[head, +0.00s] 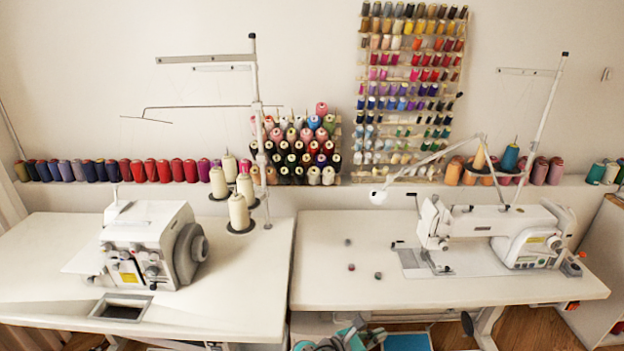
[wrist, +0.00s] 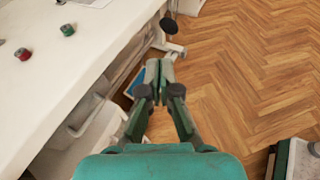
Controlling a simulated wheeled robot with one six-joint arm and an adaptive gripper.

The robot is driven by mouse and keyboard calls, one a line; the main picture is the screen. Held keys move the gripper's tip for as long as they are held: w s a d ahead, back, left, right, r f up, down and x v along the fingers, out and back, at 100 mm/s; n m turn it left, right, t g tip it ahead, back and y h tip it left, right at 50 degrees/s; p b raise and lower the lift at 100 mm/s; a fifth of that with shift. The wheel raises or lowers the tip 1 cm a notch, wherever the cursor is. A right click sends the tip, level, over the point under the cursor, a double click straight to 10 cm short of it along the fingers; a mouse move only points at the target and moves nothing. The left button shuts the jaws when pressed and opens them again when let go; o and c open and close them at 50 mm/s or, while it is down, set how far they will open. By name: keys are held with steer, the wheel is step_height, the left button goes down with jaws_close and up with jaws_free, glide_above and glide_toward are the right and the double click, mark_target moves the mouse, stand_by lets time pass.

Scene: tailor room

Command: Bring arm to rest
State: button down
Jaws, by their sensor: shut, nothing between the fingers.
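My gripper (wrist: 159,72) shows in the wrist view, with its fingers together and nothing between them. It hangs over the wooden floor, just off the front edge of the white sewing table (wrist: 85,70), and does not touch it. In the head view part of my arm shows at the bottom centre, below the front edge of the right table (head: 450,292). The gripper's fingertips cannot be made out there.
A sewing machine (head: 495,235) stands on the right table and an overlocker (head: 150,245) on the left table (head: 240,300). A few small bobbins (head: 350,267) lie on the right table. Thread racks (head: 410,90) hang behind. Open wooden floor (wrist: 245,75) lies right of my gripper in the wrist view.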

steer(key=s+d+f+m+t+y, duration=0.1)
steer(key=s+d+f+y, duration=0.15)
steer(key=s+f, duration=0.4)
steer(key=s+d+f+m+t+y, duration=0.1)
steer(key=s+d+f+m+y, duration=0.15)
steer(key=s+f, duration=0.4)
steer(key=s+a+f+m+t+y, duration=0.1)
steer(key=s+f+m+y, duration=0.25)
steer(key=s, duration=0.95)
steer(key=s+a+r+m+t+y, duration=0.2)
steer(key=s+r+m+t+y, duration=0.2)
steer(key=s+r+m, duration=1.2)
steer(key=s+r, duration=0.6)
steer(key=r, duration=0.2)
steer(key=shift+s+r+t, duration=0.3)
steer(key=shift+r+t, duration=0.1)
